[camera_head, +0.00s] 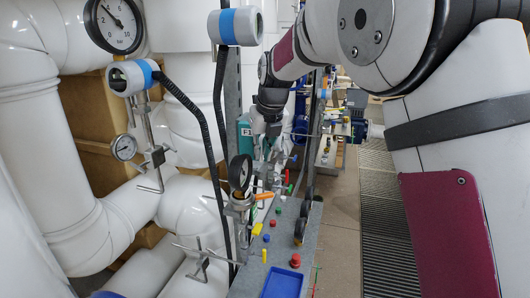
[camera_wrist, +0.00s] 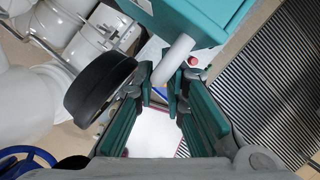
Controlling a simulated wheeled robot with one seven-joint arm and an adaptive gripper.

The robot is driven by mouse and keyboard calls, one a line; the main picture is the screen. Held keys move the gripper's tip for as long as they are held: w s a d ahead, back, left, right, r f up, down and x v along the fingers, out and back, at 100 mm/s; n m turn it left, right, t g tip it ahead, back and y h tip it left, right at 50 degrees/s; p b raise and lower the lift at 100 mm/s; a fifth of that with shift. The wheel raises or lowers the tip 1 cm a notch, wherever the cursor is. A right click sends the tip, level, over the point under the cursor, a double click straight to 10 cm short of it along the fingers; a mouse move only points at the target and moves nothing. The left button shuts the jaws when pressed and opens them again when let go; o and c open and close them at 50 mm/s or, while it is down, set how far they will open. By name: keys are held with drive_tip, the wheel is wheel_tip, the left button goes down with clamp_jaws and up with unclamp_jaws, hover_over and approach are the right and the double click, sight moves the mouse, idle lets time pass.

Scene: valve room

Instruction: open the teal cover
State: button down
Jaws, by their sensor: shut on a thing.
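The teal cover (camera_wrist: 205,25) is a boxy teal panel at the top of the wrist view; a white rounded bar (camera_wrist: 173,60) stands out from it. My gripper (camera_wrist: 162,86) has its two fingertips on either side of this bar and is shut on it. In the head view the teal cover (camera_head: 245,137) shows as a small teal patch with white lettering, just left of my gripper (camera_head: 268,127). The far parts of the cover are hidden there by my gripper and the pipework.
A grey bench (camera_head: 306,250) with coloured knobs, levers and a blue tray (camera_head: 282,284) runs along the pipes. White pipes (camera_head: 40,150) and gauges (camera_head: 118,22) crowd the left. A black round part (camera_wrist: 98,88) is close left of my fingers. The floor right of the bench is clear.

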drive_tip(key=shift+w+a+r, duration=0.25)
drive_tip(key=shift+w+a, duration=0.05)
drive_tip(key=shift+a, duration=0.15)
drive_tip(key=c, duration=1.7)
unclamp_jaws()
drive_tip(key=shift+w, duration=0.1)
drive_tip(key=shift+d+r, duration=0.1)
drive_tip(key=v, duration=1.1)
drive_tip(key=shift+s+r, duration=0.15)
drive_tip(key=shift+s, duration=0.2)
drive_tip(key=shift+s+d, duration=0.1)
drive_tip(key=shift+d, duration=0.1)
